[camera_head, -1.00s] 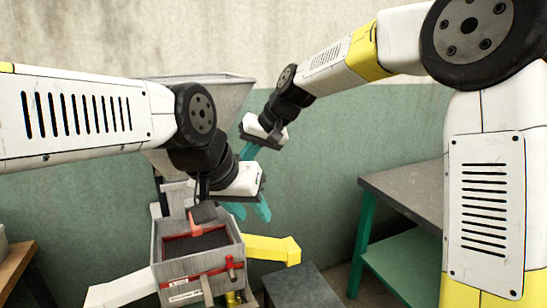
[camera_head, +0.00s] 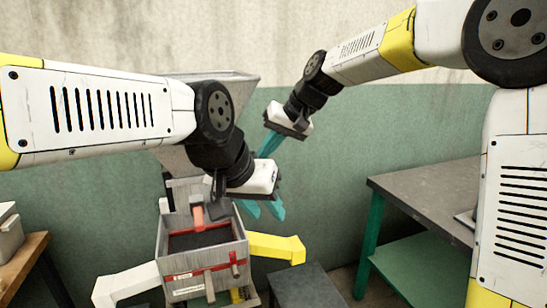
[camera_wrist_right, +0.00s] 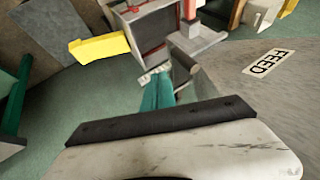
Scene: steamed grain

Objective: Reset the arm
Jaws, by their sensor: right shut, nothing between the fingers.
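My left gripper (camera_head: 264,209) is in the middle of the head view, its two teal fingers apart and pointing down. It hangs above and to the right of a grey open-topped box (camera_head: 203,262) with a red rim, and nothing shows between its fingers. My right gripper (camera_head: 267,146) is higher and further right, with its teal fingers together and empty. In the right wrist view its closed fingers (camera_wrist_right: 157,92) point toward the same machine, beside the grey hopper (camera_wrist_right: 262,85) marked FEED. I cannot tell the gap between fingers and hopper.
The hopper (camera_head: 236,82) stands behind my left arm. A yellow arm-like part (camera_head: 275,247) juts right from the box and a white one (camera_head: 126,284) left. A grey-topped table (camera_head: 425,190) is at right, a wooden table (camera_head: 20,266) at left. A dark block (camera_head: 307,288) stands in front.

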